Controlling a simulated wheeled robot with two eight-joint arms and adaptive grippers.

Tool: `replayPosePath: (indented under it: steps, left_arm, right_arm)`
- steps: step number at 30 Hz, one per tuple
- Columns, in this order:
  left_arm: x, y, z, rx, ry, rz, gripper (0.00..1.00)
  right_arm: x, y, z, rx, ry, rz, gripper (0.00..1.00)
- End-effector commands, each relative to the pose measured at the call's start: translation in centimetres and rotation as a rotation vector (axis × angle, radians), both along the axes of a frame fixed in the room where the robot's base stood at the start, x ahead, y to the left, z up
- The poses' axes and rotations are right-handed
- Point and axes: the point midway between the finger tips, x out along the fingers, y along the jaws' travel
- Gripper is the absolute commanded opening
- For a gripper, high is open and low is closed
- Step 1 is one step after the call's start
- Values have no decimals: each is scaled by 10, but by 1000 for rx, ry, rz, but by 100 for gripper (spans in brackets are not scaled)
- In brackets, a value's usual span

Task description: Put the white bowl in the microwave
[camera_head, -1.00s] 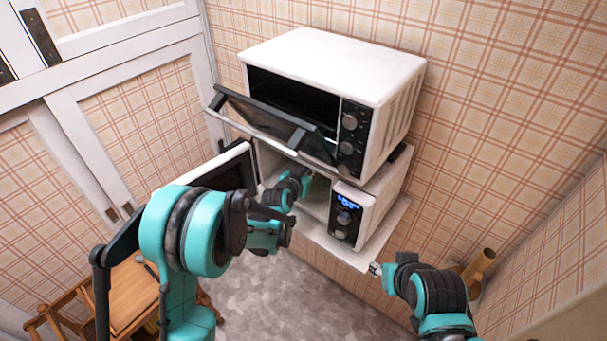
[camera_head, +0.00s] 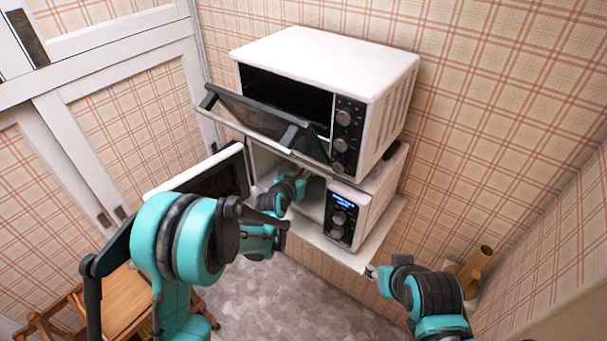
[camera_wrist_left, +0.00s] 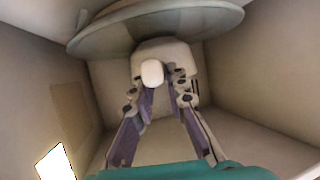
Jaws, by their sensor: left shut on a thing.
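The white microwave (camera_head: 376,205) stands on a shelf under another oven, its dark-windowed door (camera_head: 215,178) swung open to the left. My left arm reaches through the opening, so its fingertips are hidden in the head view. In the left wrist view my left gripper (camera_wrist_left: 160,84) is inside the cavity, shut on a pale thing that looks like the white bowl (camera_wrist_left: 176,54). A round plate-like disc, probably the turntable (camera_wrist_left: 222,19), lies close to the bowl; I cannot tell whether they touch. My right gripper (camera_head: 371,271) is near the shelf's front right edge, its jaw state unclear.
A white oven (camera_head: 325,55) sits above the microwave, and its glass door (camera_head: 265,120) hangs open over my left arm. The white shelf (camera_head: 345,257) has a narrow bare front edge. A wooden chair (camera_head: 125,305) and a tan cylinder (camera_head: 478,262) stand lower down.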

Motion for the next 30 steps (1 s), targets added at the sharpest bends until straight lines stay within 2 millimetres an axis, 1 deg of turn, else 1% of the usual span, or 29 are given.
replayPosePath:
  steps: [7,8,9,10,19,22,26,30]
  left_arm:
    - [0,0,-4,0,-1,0,0]
    - [0,0,-3,0,-1,0,19]
    - [0,0,-3,0,-1,0,30]
    - [0,0,-3,0,-1,0,38]
    - [-1,0,-3,0,1,0,38]
    - [-5,2,-1,0,0,0,38]
    - [-23,9,7,0,0,1,38]
    - [-51,20,19,1,0,2,38]
  right_arm:
    - [0,0,-4,0,0,0,40]
    - [0,0,-4,0,0,0,40]
    - [0,0,-4,0,0,0,40]
    - [0,0,-3,0,0,0,40]
    - [0,0,-3,0,0,0,40]
    - [0,0,-3,0,0,0,40]
    - [0,0,-3,0,0,0,40]
    - [0,0,-3,0,0,0,40]
